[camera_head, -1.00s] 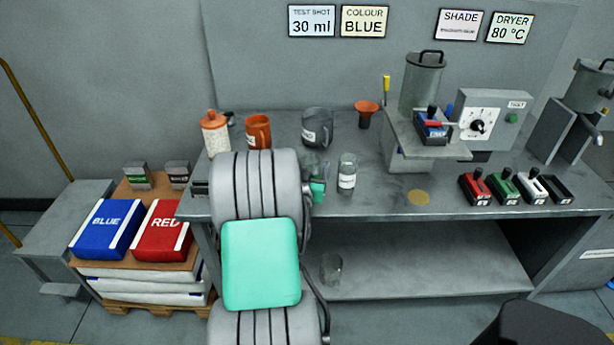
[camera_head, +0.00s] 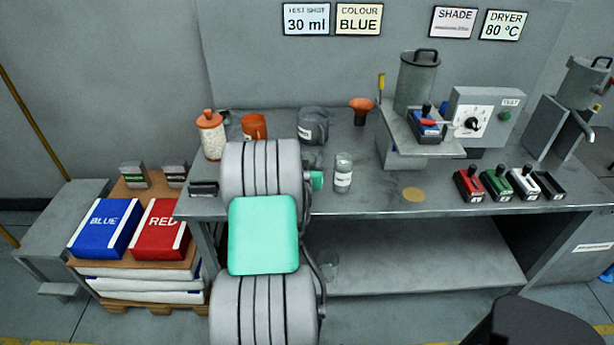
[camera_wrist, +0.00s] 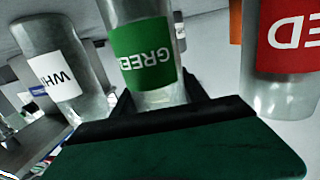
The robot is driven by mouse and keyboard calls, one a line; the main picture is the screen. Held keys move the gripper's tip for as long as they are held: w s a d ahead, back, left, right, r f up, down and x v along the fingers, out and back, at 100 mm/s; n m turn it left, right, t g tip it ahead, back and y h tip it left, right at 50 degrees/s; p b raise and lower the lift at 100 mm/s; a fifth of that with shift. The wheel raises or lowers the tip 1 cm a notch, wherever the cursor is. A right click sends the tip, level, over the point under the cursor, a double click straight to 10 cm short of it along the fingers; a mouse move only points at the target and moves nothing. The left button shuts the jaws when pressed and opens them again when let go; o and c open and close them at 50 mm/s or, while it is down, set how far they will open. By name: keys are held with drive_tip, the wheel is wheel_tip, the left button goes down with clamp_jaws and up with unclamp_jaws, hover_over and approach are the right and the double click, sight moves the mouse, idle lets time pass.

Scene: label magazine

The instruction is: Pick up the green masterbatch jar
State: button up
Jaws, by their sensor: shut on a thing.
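The green masterbatch jar (camera_wrist: 147,62) is a clear cylinder with a green label, which reads upside down in the wrist view. My gripper (camera_wrist: 158,103) is shut on it, with dark fingers around its near end. A jar with a white label (camera_wrist: 60,75) stands to its left in the wrist view, and a red-labelled jar (camera_wrist: 285,50) to its right. In the head view my arm hides most of the gripper; a small green patch shows at the arm's right side. The white-labelled jar (camera_head: 343,174) stands just right of there on the bench.
The grey bench (camera_head: 385,203) has free room in front. Behind the arm stand an orange-lidded jar (camera_head: 211,135), an orange mug (camera_head: 254,126), a grey jug (camera_head: 313,125) and an orange funnel (camera_head: 361,108). A machine (camera_head: 485,115) and coloured blocks (camera_head: 497,184) are at right.

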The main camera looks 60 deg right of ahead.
clamp_jaws()
drive_tip(key=shift+r, duration=0.1)
idle(0.4)
